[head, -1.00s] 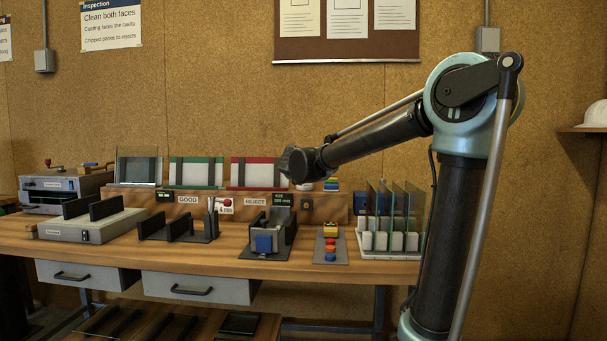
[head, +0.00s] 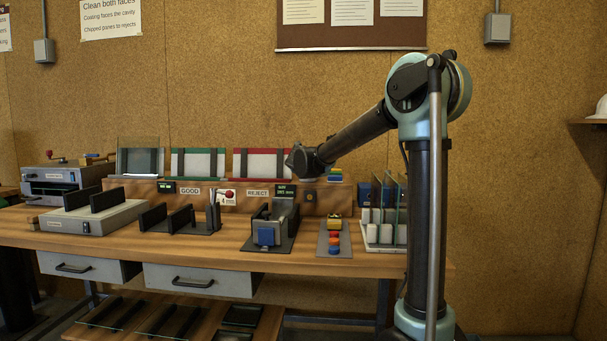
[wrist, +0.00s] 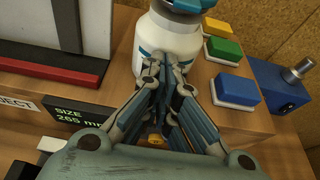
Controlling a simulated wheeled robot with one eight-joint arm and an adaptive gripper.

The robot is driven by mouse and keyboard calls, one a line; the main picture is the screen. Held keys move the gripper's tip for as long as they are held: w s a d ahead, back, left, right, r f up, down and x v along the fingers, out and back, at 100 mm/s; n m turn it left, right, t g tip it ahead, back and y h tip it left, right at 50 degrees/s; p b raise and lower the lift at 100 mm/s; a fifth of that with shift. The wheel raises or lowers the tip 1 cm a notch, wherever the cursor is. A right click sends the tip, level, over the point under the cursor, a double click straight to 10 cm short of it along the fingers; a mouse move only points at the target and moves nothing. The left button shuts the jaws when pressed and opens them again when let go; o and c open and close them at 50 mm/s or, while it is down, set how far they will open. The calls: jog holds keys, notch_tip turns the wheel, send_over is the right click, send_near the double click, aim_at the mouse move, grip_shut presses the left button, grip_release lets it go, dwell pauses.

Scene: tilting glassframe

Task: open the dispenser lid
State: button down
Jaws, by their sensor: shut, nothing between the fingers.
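A white bottle with a blue lid (wrist: 192,5) stands on the wooden ledge in the wrist view. Its white body (wrist: 152,40) is partly covered by my fingers, and the lid's top is cut off by the frame edge. It may be the dispenser; no label names it. The lid looks seated on the bottle. My gripper (wrist: 168,62) is shut and empty, with its fingertips in front of the bottle's lower body. I cannot tell whether they touch it. In the head view my gripper (head: 299,159) is above the ledge by the red frame, and the bottle is hidden.
Green (wrist: 224,51), yellow and blue (wrist: 236,90) blocks sit right of the bottle. A blue box with a metal knob (wrist: 278,85) stands farther right. A red-edged rack (wrist: 60,65) is on the left. Upright glass panes (head: 388,205) stand on the bench near my arm.

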jog(key=shift+s+r, duration=0.1)
jog(key=shift+r, duration=1.95)
